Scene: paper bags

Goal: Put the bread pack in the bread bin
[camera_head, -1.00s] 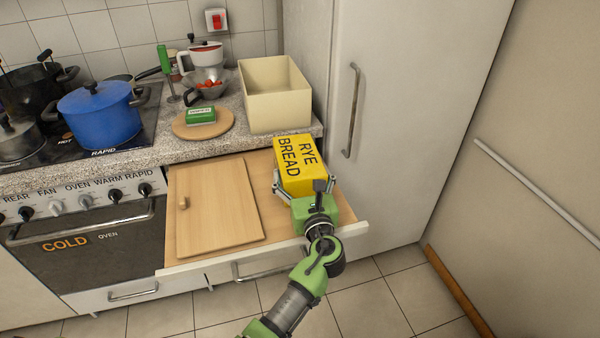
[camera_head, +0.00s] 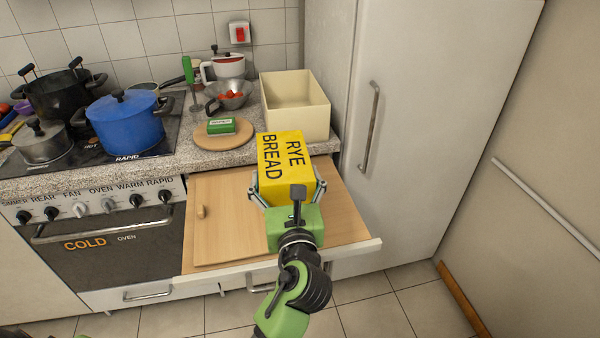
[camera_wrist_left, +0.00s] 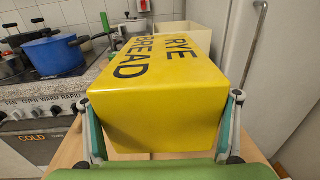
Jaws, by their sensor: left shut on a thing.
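The yellow bread pack (camera_head: 285,160), marked RYE BREAD, is in my left gripper (camera_head: 286,190), which is shut on its near end, one finger on each side. The pack also fills the middle of the left wrist view (camera_wrist_left: 165,85). It is above the open drawer, close to the counter's front edge. The cream open-topped bin (camera_head: 312,122) stands on the counter behind the pack, against the fridge side; it shows no label. Part of it shows beyond the pack in the left wrist view (camera_wrist_left: 178,32). My right gripper is not in view.
The open drawer (camera_head: 345,232) holds a wooden board (camera_head: 225,225). Left of the bin are a round board (camera_head: 224,142) with a green pack (camera_head: 221,126), and a bowl of red items (camera_head: 230,97). The fridge (camera_head: 425,110) stands close on the right.

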